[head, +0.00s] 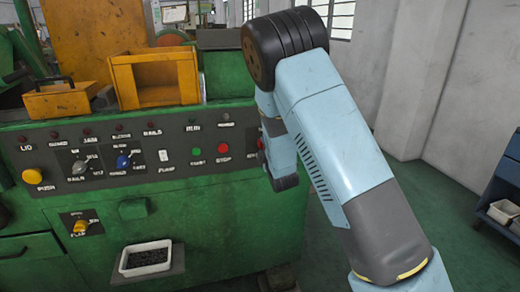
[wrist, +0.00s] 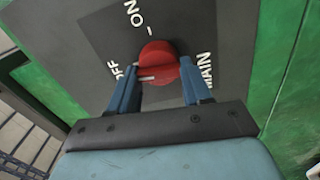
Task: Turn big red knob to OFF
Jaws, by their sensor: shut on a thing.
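The big red knob (wrist: 158,55) sits on a dark label plate (wrist: 100,22) in the wrist view. Its raised grip lies between the two blue fingers of my gripper (wrist: 158,70), which is shut on it. A short pale mark shows at the knob's lower left, on the side towards the word OFF. ON is printed above the knob, OFF to its left and MAIN to its right. In the head view my arm hides the gripper; a small bit of red shows at the panel's right edge, and I cannot tell whether it is this knob.
The green machine's grey control panel (head: 130,160) carries a green START button (head: 197,152), a red STOP button (head: 223,149), a blue knob (head: 123,162) and a yellow button (head: 32,176). A white tray (head: 146,258) sits below. A blue cart (head: 497,185) stands at right; floor between is clear.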

